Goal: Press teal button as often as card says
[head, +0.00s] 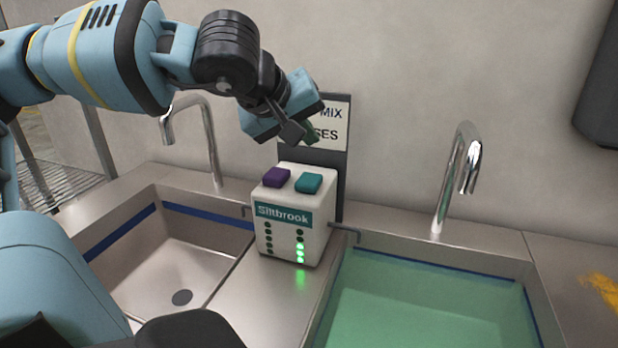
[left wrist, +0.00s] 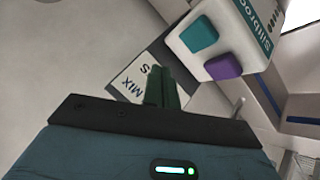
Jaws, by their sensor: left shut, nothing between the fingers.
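The white box labelled "Siltbrook" (head: 290,240) stands on the steel ledge between two sinks. On its top are a teal button (head: 309,183) at right and a purple button (head: 277,177) at left. They also show in the left wrist view, teal (left wrist: 199,35) and purple (left wrist: 223,66). The lower lights of the box's right column glow green; the left column is dark. The card (head: 336,112) behind the box reads "MIX" and "SES"; my left gripper hides the rest. My left gripper (head: 310,133) is shut and empty, above the buttons and apart from them.
The left sink (head: 170,260) is empty with a drain. The right sink (head: 420,305) holds greenish water. Chrome taps stand behind the left sink (head: 211,140) and the right sink (head: 455,180). A dark object (head: 600,90) hangs on the wall at upper right.

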